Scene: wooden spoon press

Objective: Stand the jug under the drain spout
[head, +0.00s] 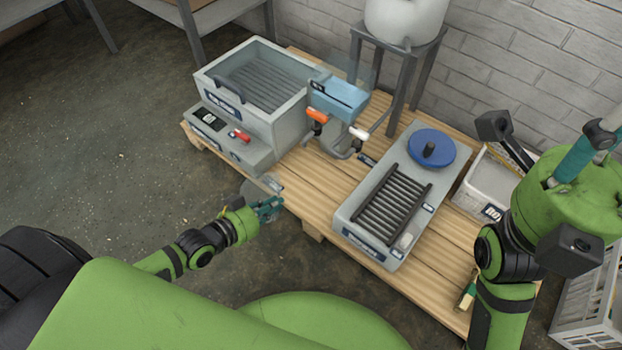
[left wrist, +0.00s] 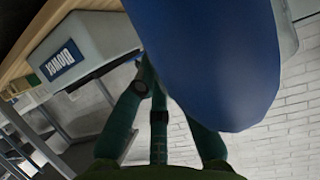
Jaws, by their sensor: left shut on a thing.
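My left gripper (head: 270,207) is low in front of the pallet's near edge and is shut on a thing. A grey, rounded piece, seemingly the jug (head: 257,190), shows just beyond its fingers. In the left wrist view a large blue curved surface fills the space beyond the teal fingers (left wrist: 155,110); I cannot tell if it is the jug's side. The grey basin unit (head: 262,150) with a red lever (head: 240,136) stands just beyond the gripper. I cannot make out which part is the drain spout. My right gripper (head: 585,150) is raised at the right, partly cut off.
The wooden pallet (head: 310,205) carries a slatted grey tray unit (head: 365,235) with a blue disc (head: 432,147). Behind are a light blue machine (head: 340,97) and a white tank (head: 405,20) on a stand. Floor at the left (head: 100,130) is clear.

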